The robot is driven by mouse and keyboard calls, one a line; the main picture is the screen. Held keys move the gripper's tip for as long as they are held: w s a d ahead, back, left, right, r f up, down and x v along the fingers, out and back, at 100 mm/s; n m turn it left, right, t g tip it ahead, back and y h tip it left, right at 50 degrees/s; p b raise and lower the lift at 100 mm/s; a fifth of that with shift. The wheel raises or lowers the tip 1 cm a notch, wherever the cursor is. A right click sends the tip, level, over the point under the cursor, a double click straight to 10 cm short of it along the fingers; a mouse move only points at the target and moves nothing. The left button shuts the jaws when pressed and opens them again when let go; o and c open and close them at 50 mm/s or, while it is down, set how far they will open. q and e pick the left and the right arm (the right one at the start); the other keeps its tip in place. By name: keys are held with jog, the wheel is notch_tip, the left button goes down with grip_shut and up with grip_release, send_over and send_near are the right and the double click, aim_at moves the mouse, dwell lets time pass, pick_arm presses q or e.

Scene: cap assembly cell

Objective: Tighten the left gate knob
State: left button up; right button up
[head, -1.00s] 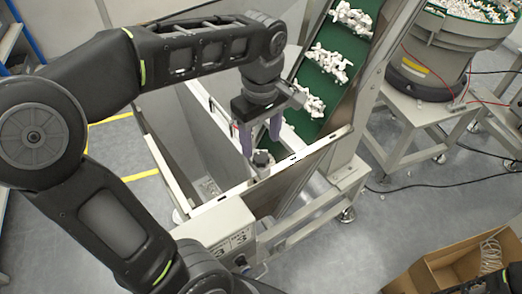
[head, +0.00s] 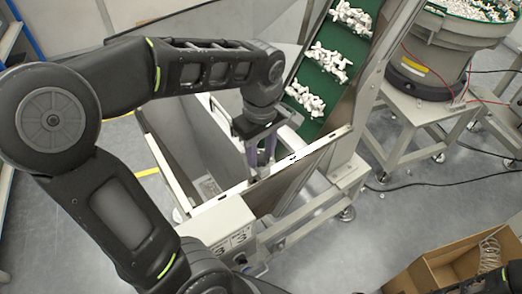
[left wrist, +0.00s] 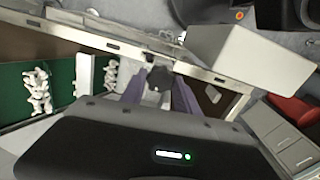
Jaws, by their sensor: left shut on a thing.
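The left gate knob (left wrist: 158,80) is a dark knob at the metal rim of the hopper, seen in the left wrist view between two purple fingers. My left gripper (head: 259,155) reaches down to the rim beside the green conveyor and is shut on this knob. It also shows in the left wrist view (left wrist: 159,92). In the head view the fingers and wrist mostly hide the knob. The gate's thread and how tight the knob sits cannot be seen.
The green conveyor (head: 320,62) with white parts rises behind the gripper. The open grey hopper (head: 190,125) lies to its left. A pale box (head: 222,222) sits at the rim's near end. A cardboard box (head: 440,268) stands at lower right.

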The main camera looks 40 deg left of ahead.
pick_arm(q)
grip_shut()
jog(key=shift+m, duration=0.4)
jog(key=m, duration=0.4)
jog(key=shift+b, duration=0.4)
jog(key=m, duration=0.4)
jog(key=shift+r, duration=0.1)
dwell(0.3)
jog(key=o, duration=0.6)
grip_release()
jog(key=shift+o, duration=0.2)
